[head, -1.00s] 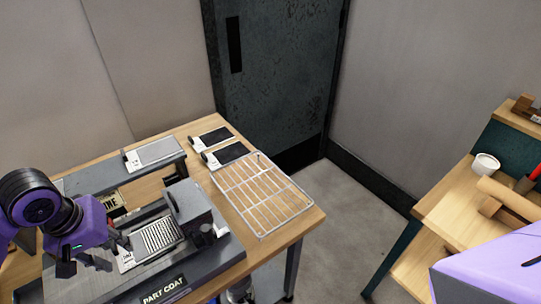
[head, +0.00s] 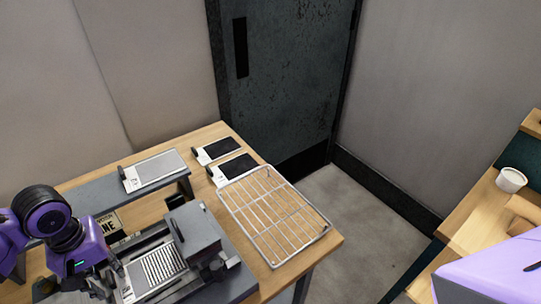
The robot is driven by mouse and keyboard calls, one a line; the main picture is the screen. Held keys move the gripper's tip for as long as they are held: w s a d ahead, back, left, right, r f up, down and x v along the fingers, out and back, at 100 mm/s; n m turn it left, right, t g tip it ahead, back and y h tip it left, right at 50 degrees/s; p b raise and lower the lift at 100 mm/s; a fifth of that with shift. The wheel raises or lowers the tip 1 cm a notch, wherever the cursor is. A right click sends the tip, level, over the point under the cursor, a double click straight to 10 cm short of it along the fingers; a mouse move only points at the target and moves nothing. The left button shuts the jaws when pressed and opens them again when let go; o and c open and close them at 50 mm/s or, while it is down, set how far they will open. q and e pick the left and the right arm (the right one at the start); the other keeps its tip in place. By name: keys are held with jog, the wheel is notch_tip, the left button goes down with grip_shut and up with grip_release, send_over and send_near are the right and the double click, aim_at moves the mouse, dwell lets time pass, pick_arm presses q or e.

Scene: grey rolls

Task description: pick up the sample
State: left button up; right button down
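Several flat tagged panels could be the sample; I cannot tell which one is meant. A grey panel (head: 157,169) lies on the raised grey shelf. Two dark panels, one farther back (head: 220,148) and one nearer (head: 236,168), lie on the wooden table beside the wire rack. A patterned light plate (head: 160,268) with a white tag lies in the grey coating machine (head: 192,232). My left gripper (head: 82,284) is at the lower left, just left of this plate, with its dark fingers apart and nothing visible between them. My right gripper is out of view.
A wire rack (head: 222,198) lies on the table's right part, right of the machine. A wooden bench (head: 478,220) with a white cup (head: 511,180) stands at the right, partly behind my purple arm. Open floor (head: 345,215) lies between, before a dark door (head: 285,75).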

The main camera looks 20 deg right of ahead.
pick_arm(q)
jog(key=shift+f, duration=0.35)
jog(key=shift+r, duration=0.1)
grip_shut()
